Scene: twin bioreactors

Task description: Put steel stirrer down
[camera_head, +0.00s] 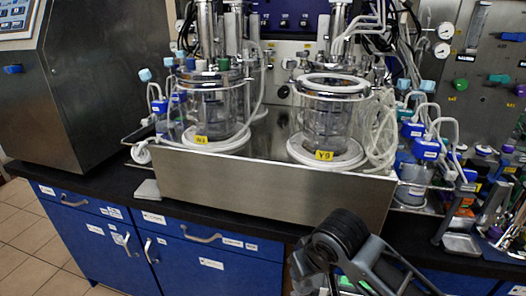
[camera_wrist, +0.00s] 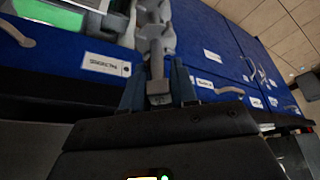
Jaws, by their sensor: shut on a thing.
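In the wrist view my gripper (camera_wrist: 157,88) has its two blue-grey fingers closed on a grey metal piece, which I take to be the steel stirrer (camera_wrist: 155,38). The piece runs from between the fingers toward the top of the picture, in front of the blue cabinet fronts. Its far end is cut off or unclear. In the head view my arm shows at the lower right, in front of the bench, but the fingers and the held piece cannot be made out there.
Two glass bioreactor vessels, the left one (camera_head: 213,108) and right one (camera_head: 330,115), stand on a steel stand (camera_head: 240,184). Bottles and tools crowd the right bench, with a small metal tray (camera_head: 461,243). A narrow dark bench strip (camera_head: 105,176) is partly clear. Blue cabinets (camera_head: 195,245) stand below.

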